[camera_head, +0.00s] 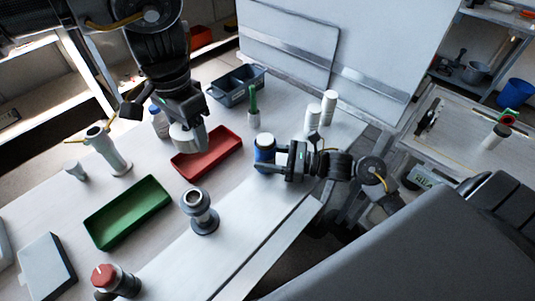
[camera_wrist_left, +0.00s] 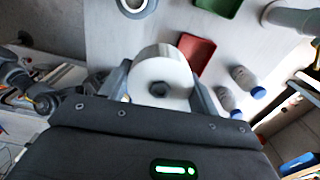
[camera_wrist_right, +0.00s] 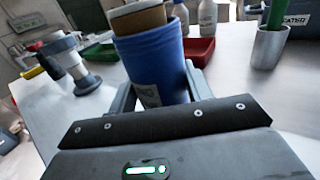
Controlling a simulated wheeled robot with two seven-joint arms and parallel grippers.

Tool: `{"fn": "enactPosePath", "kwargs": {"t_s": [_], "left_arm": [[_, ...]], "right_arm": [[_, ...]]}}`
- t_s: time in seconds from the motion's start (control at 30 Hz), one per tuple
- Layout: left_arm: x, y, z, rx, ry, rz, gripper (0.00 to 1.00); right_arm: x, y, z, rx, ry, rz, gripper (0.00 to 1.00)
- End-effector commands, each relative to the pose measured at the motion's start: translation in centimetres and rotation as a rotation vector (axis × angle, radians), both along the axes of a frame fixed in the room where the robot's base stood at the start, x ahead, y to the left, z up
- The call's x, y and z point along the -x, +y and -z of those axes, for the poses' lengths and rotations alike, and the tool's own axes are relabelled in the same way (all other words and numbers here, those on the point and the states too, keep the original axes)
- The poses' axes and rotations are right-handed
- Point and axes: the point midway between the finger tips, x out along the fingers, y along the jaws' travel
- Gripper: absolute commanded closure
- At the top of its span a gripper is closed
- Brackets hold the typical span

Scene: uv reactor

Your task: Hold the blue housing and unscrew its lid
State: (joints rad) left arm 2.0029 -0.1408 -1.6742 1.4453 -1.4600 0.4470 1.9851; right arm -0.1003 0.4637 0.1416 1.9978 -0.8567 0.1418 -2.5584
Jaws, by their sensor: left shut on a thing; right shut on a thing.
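The blue housing (camera_head: 265,148) is upright near the table's right edge; it also shows in the right wrist view (camera_wrist_right: 155,62). A tan part with a pale top (camera_wrist_right: 138,18) sticks out of its open upper end. My right gripper (camera_wrist_right: 158,95) is shut around the housing's side. My left gripper (camera_wrist_left: 162,92) is shut on a white round lid (camera_wrist_left: 160,75) with a dark recess at its centre. In the head view the lid (camera_head: 186,138) is held by the red tray, left of and apart from the housing.
The red tray (camera_head: 207,153) and green tray (camera_head: 127,212) lie on the table. A grey flanged part (camera_head: 201,212) stands in front. A dark bin (camera_head: 236,90), a cup with a green item (camera_head: 254,106) and white bottles (camera_head: 328,108) stand behind. The table's front middle is clear.

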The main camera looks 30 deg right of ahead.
Motion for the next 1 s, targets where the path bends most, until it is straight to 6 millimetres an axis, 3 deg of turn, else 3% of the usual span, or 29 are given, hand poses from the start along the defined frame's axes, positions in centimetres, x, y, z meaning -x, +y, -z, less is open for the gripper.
{"fn": "enactPosePath", "kwargs": {"t_s": [0.43,0.47,0.6,1.0], "left_arm": [[-0.01,0.0,0.55,0.0,0.0,0.0,0.66],[-0.01,0.0,0.5,0.0,0.0,0.0,0.66],[-0.01,0.0,0.38,0.0,0.0,0.0,0.66],[-0.01,0.0,-0.44,0.0,0.0,0.0,0.66]], "right_arm": [[0.02,0.01,0.61,0.0,-0.002,-0.001,1.0],[0.03,0.01,0.62,0.001,-0.002,-0.001,0.49],[0.02,0.01,0.5,0.001,-0.001,0.0,0.31],[0.0,0.0,-0.12,-0.001,0.0,0.001,0.29]]}}
